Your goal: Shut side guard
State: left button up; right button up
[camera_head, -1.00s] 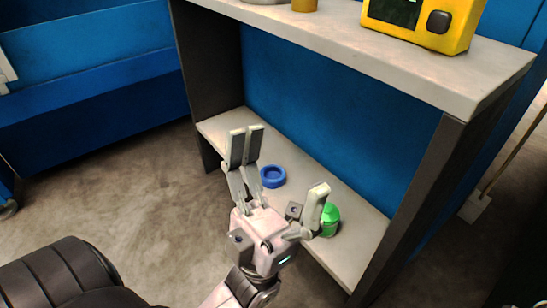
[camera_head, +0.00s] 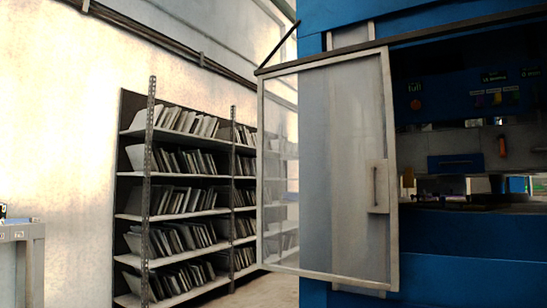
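The side guard (camera_head: 330,170) is a clear panel in a pale metal frame, hanging from a dark top rail (camera_head: 420,35) on the blue machine (camera_head: 460,255). It has a pale handle plate (camera_head: 377,187) with a dark grip near its right edge. The guard stands to the left, partly past the machine's left edge. To its right the opening (camera_head: 470,130) is uncovered, and the dark inside shows. Neither of my grippers is in view now.
A shelf rack (camera_head: 185,195) full of upright thin items stands against the pale wall at left. A grey cabinet or bench edge (camera_head: 22,235) is at the far left. A strip of bare floor (camera_head: 270,290) shows between the rack and the machine.

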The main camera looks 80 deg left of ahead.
aim_at(381, 174)
jog(key=u, duration=2.2)
